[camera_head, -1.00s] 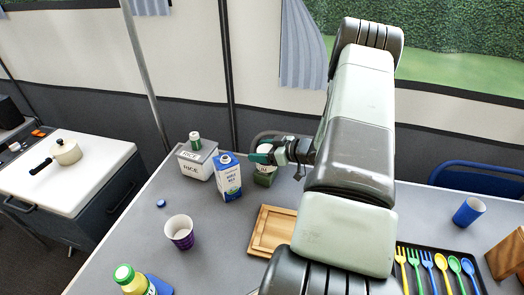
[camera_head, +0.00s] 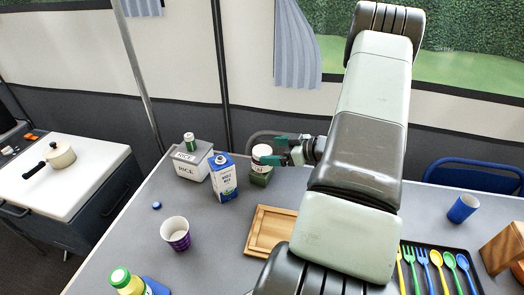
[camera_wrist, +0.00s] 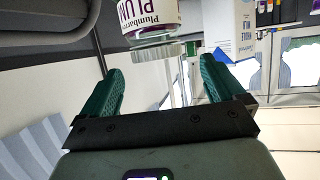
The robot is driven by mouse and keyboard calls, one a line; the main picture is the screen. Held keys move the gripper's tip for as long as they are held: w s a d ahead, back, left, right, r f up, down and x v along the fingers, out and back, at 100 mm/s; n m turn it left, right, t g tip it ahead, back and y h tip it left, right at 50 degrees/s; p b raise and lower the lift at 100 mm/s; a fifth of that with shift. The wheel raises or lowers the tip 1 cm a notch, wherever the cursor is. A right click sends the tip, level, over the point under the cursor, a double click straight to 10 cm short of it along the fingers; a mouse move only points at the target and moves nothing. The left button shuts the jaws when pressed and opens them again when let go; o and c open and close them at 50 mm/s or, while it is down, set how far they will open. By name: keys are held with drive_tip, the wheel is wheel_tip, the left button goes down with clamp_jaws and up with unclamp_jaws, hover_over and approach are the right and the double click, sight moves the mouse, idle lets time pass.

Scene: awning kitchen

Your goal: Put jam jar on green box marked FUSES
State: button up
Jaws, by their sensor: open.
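The jam jar (camera_head: 262,153), pale-labelled, stands on top of the dark green box (camera_head: 261,177) behind the table's middle. The box's marking is too small to read. My gripper (camera_head: 278,150) is just right of the jar, with its teal fingers apart. In the wrist view the jar's label (camera_wrist: 150,14) reads "Plumbarrow PLUM", and a clear end of the jar shows below it. There the jar lies beyond my open fingertips (camera_wrist: 163,75), with nothing between them.
A wooden board (camera_head: 269,232), a purple cup (camera_head: 175,234) and a cutlery tray (camera_head: 437,279) are nearer.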

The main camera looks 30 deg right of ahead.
drive_tip(key=v, duration=0.5)
idle(0.4)
drive_tip(key=w+r+h, duration=0.4)
drive_tip(key=r, duration=0.4)
drive_tip(key=w+r+h, duration=0.3)
drive_tip(key=w+r, duration=0.1)
drive_tip(key=r, duration=0.4)
drive_tip(key=s+a+r+m+h, duration=0.2)
drive_tip(key=a+r+m+h, duration=0.15)
drive_tip(key=r, duration=0.85)
drive_tip(key=s+a+r+m+g+h, duration=0.1)
drive_tip(key=s+a+r+m+h, duration=0.1)
drive_tip(key=s+a+r, duration=0.3)
drive_tip(key=s+a+f+g+y, duration=0.2)
drive_tip(key=s+a+g+y, duration=0.2)
drive_tip(key=s+a, duration=1.5)
drive_tip(key=shift+s+y, duration=0.2)
drive_tip(key=shift+y, duration=0.55)
drive_tip(key=shift+a+m, duration=0.1)
drive_tip(key=shift+m, duration=0.15)
